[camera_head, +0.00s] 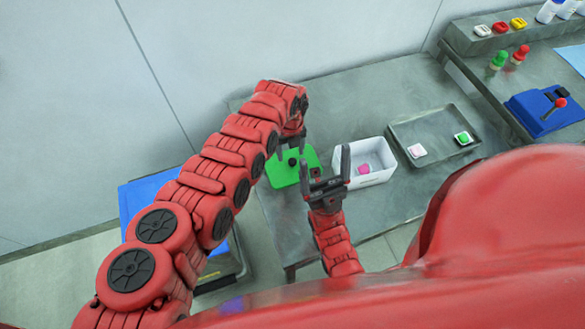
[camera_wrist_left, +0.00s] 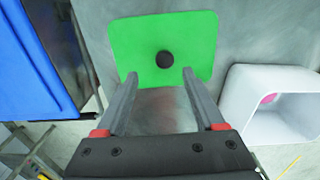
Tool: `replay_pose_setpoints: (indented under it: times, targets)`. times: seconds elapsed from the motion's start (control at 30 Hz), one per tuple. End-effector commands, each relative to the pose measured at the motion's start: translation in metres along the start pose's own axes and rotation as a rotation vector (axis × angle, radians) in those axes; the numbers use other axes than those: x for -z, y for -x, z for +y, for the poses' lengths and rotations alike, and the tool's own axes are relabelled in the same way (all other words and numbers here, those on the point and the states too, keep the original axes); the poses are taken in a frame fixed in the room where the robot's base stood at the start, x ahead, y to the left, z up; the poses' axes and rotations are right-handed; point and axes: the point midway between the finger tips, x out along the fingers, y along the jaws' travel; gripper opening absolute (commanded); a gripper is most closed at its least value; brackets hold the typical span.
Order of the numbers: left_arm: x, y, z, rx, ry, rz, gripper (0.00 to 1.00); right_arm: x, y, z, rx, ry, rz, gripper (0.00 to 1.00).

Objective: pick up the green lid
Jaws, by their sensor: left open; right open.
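The green lid (camera_head: 284,177) lies flat on the grey table, left of the white bin, with a black knob in its middle. In the left wrist view the lid (camera_wrist_left: 130,42) and its black knob (camera_wrist_left: 165,59) are ahead of my left gripper (camera_wrist_left: 160,76). That gripper is open and empty, its fingertips on either side of the knob's line and over the lid's near edge. In the head view my left arm partly hides the lid. My right gripper (camera_head: 325,172) is open and empty, seen between the lid and the bin.
The white bin (camera_head: 376,181) holds a pink piece (camera_head: 363,169). A grey tray (camera_head: 440,153) with two small blocks lies to its right. A blue container (camera_wrist_left: 22,70) stands left of the lid. A shelf (camera_head: 465,45) with coloured items is at the back right.

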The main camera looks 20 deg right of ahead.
Motion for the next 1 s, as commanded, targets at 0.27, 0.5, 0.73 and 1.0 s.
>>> replay_pose_setpoints:
  times: [0.27,0.5,0.73,1.0]
  targets:
    - [-0.003,-0.034,-0.007,0.001,0.000,-0.003,0.70,-0.007,0.044,-0.002,0.000,0.000,0.000,0.86]
    - [-0.003,-0.053,-0.008,0.001,0.000,0.000,0.70,-0.010,0.060,-0.003,0.000,0.000,0.000,0.86]
    - [-0.003,-0.051,-0.008,0.001,0.000,0.000,0.70,-0.010,0.059,-0.003,0.000,0.000,0.000,0.86]
    - [-0.003,-0.051,-0.008,0.001,0.001,0.000,0.25,-0.010,0.059,-0.003,0.000,0.000,0.000,0.86]
